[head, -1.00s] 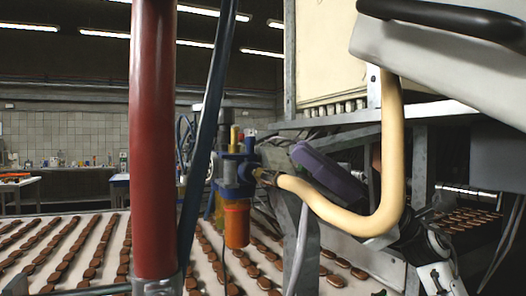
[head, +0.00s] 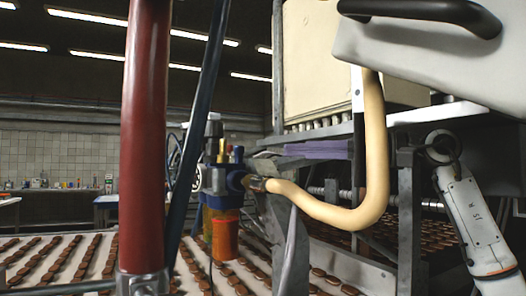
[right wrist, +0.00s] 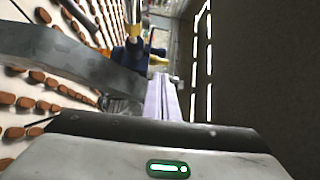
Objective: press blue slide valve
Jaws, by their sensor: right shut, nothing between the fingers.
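The blue valve unit (head: 222,181) stands left of centre in the head view, with an orange bowl (head: 225,234) below it and a cream hose (head: 340,212) joined on its right. I cannot clearly make out the slide on it. My right gripper's purple fingers (head: 292,150) are shut and empty. They lie level to the right of the blue unit and above the hose, with a gap to it, partly hidden by the metal frame. In the right wrist view the fingers (right wrist: 163,84) point toward the blue unit (right wrist: 128,55). My left gripper is not in view.
A thick red pipe (head: 146,140) and a dark slanted bar stand left of the valve. A grey metal frame (head: 410,220) and a white cover with a black handle (head: 425,12) crowd the right side. Rows of brown biscuits on a pale conveyor (head: 38,268) run below.

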